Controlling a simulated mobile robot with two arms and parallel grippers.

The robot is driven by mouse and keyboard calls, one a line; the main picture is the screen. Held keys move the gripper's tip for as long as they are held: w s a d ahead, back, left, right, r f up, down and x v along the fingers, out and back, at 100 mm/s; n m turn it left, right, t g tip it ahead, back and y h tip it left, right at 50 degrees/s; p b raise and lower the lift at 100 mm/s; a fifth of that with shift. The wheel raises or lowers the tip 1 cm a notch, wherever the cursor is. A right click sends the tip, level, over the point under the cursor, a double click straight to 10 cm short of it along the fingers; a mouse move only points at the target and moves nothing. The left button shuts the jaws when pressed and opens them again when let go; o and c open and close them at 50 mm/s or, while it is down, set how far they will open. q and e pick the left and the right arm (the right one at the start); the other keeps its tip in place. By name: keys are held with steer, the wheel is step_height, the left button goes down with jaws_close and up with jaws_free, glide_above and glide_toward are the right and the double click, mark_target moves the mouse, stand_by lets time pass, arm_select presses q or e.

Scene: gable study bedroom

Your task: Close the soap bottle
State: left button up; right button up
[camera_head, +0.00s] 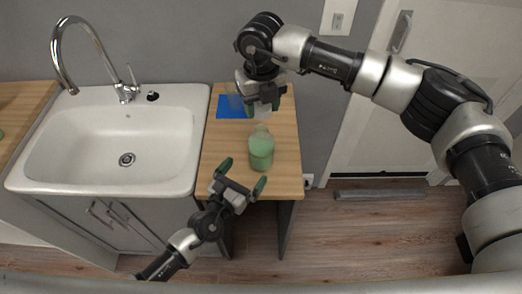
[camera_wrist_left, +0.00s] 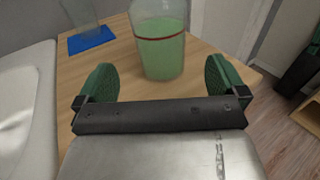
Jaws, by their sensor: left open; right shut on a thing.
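The soap bottle (camera_head: 261,150) is clear with green liquid and stands upright on the wooden counter. In the left wrist view the bottle (camera_wrist_left: 160,48) shows a thin red line around it; its top is out of that picture. My left gripper (camera_head: 243,176) is open, its green fingertips spread in front of the bottle and apart from it. My right gripper (camera_head: 263,106) points down above and behind the bottle, shut on a small pale piece, perhaps the bottle's cap; the fingers mostly hide it. The bottle's pale neck shows just below and in front.
A blue mat (camera_head: 224,112) with a clear glass (camera_wrist_left: 83,14) lies at the counter's back left. A white sink (camera_head: 60,165) with a tall faucet (camera_head: 66,50) adjoins the wooden counter (camera_head: 287,170) on the left. The counter's front and right edges are close to the bottle.

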mark_target(261, 151)
arm_select(q)
steer(key=x, duration=0.8)
steer(key=shift+w+d, duration=0.15)
steer(key=shift+w, duration=0.15)
steer(key=shift+c, duration=0.2)
steer(key=c, duration=1.2)
steer(key=shift+c, duration=0.2)
arm_select(e)
steer(key=shift+f, duration=2.5)
